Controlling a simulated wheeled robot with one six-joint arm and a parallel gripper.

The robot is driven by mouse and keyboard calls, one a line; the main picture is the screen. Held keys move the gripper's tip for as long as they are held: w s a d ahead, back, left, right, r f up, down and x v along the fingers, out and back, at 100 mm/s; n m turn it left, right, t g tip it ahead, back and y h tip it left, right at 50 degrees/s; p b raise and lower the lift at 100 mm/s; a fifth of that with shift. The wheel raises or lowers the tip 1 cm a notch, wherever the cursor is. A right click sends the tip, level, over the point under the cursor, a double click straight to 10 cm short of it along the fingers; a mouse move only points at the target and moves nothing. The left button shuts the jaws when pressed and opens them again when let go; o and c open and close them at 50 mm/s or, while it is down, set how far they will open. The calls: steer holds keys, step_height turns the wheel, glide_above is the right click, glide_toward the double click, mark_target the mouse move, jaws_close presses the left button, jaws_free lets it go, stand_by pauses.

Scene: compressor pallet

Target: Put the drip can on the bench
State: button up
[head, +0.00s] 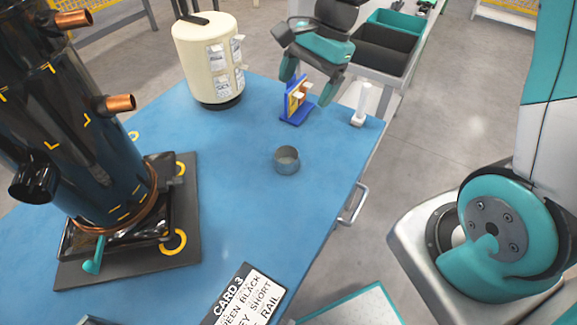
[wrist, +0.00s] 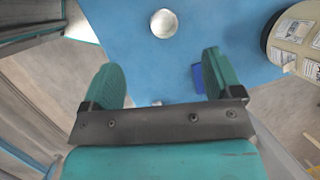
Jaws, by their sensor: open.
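The drip can (head: 287,163) is a small, round, grey metal can, open at the top. It stands upright on the blue bench top (head: 240,195), right of the middle, touching nothing else. It also shows at the top of the wrist view as the drip can (wrist: 164,23), ahead of my fingers. My gripper (head: 310,84) is open and empty, beyond the can near the far right edge of the bench. Its teal fingers show apart in the wrist view (wrist: 160,80).
A black compressor (head: 85,130) with copper stubs stands on a dark plate at left. A cream tank (head: 208,60) stands at the back. A blue stand (head: 296,115) is just below my gripper, with a white upright piece (head: 360,105) beside it. A printed card (head: 245,300) lies in front.

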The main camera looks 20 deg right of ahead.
steer(key=w+d+f+m, duration=0.3)
steer(key=f+m, duration=0.2)
steer(key=f, duration=0.1)
steer(key=b, duration=0.2)
glide_above(286, 156)
steer(key=s+d, duration=0.1)
steer(key=s, duration=0.1)
steer(key=f, duration=0.9)
steer(key=shift+w+d+f, duration=0.2)
steer(key=shift+f, duration=0.1)
steer(key=shift+s+x, duration=0.15)
steer(key=shift+x, duration=1.35)
steer(key=shift+s+x, duration=0.15)
steer(key=shift+x, duration=1.4)
steer(key=shift+r, duration=0.1)
steer(key=c, duration=1.1)
